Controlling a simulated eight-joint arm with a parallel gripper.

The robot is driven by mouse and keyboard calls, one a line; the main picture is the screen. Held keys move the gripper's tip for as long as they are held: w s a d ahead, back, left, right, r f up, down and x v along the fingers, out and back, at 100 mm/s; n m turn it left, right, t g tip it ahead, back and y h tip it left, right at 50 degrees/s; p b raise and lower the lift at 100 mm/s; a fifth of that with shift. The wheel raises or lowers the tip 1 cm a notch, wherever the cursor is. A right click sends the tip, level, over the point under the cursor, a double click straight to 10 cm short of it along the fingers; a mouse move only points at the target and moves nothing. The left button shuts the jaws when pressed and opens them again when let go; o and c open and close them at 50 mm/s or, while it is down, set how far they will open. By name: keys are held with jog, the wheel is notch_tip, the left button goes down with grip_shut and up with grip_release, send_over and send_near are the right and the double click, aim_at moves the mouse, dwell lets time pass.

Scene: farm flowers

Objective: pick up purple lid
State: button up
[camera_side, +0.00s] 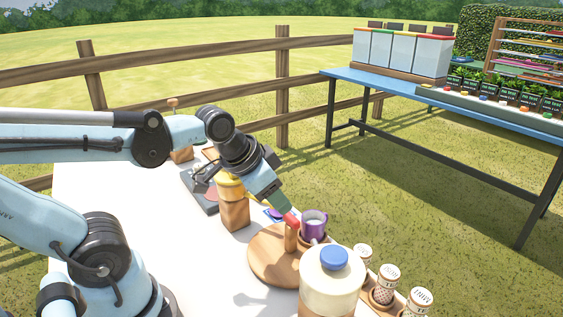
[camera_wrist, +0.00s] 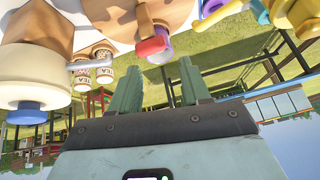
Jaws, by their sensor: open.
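A small flat purple piece (camera_side: 273,214), which may be the purple lid, lies on the white table just left of my fingertips in the side view. A purple patch (camera_wrist: 211,6) near the top of the wrist view may be the same piece. A purple mug with a pale inside (camera_side: 315,228) stands to the right of the fingertips. My gripper (camera_side: 282,207) is open and empty, tilted down above the table. Its green fingers (camera_wrist: 160,85) are apart in the wrist view. My fingers partly hide the flat piece.
A round wooden stand (camera_side: 270,262) has a post with a red top (camera_side: 292,220) close to my fingertips. The table's left part is mostly clear.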

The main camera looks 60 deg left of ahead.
jog(key=w+a+f+m+g, duration=0.2)
jog(key=w+a+m+g, duration=0.4)
jog(key=w+a+m, duration=0.75)
jog(key=s+f+m, duration=0.1)
jog(key=f, duration=0.1)
jog(key=s+d+f, duration=0.1)
jog(key=f, duration=0.1)
jog(key=s+f+m, duration=0.1)
jog(key=s+f, duration=0.1)
jog(key=shift+d+m, duration=0.25)
jog(key=shift+m, duration=0.1)
jog(key=f, duration=0.4)
jog(key=shift+w+a+f, duration=0.1)
jog(key=shift+w+a, duration=0.15)
jog(key=shift+a, duration=0.1)
jog(key=shift+f, duration=0.5)
grip_shut()
